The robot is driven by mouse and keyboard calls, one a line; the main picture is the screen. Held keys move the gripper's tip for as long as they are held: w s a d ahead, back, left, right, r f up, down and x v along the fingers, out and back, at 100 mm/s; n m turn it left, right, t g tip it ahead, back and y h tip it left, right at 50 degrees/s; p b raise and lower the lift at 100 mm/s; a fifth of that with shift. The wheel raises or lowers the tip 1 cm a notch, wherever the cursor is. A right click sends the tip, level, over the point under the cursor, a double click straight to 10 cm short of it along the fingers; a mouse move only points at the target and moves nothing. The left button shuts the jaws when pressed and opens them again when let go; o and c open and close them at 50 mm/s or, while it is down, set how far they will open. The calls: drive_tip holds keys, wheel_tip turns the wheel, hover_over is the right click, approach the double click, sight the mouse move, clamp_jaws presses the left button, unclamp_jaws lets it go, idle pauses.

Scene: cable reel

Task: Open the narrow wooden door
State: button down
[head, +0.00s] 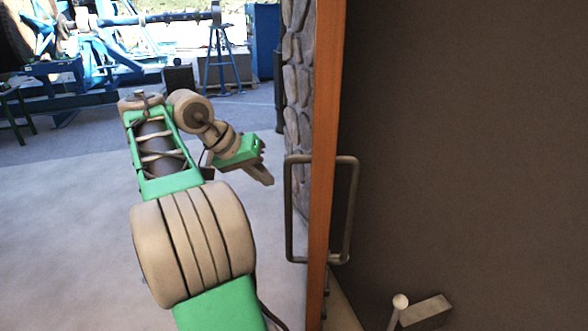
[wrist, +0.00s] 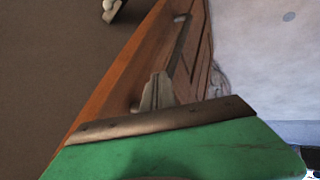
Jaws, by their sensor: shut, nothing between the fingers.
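The narrow wooden door (head: 324,120) stands nearly edge-on to me in the head view, its orange-brown edge running top to bottom. A dark metal bar handle (head: 289,210) is on its left side, and another handle (head: 349,210) shows on its right side. My gripper (head: 268,180) is left of the left handle, apart from it, with its fingers shut and empty. In the wrist view the shut fingers (wrist: 157,92) appear in front of the door (wrist: 125,75), close to the handle bar (wrist: 180,45). Contact there cannot be told.
A dark plain surface (head: 480,130) fills the right, with a small metal fitting (head: 425,311) low down. A stone wall (head: 297,75) is behind the door. Pale floor (head: 60,220) at left is clear.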

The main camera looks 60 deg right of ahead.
drive_tip(key=s+d+f+b, duration=0.6)
drive_tip(key=f+b, duration=0.1)
drive_tip(key=f, duration=0.1)
drive_tip(key=shift+s+d, duration=0.15)
drive_tip(key=shift+d, duration=0.25)
drive_tip(key=shift+f, duration=0.1)
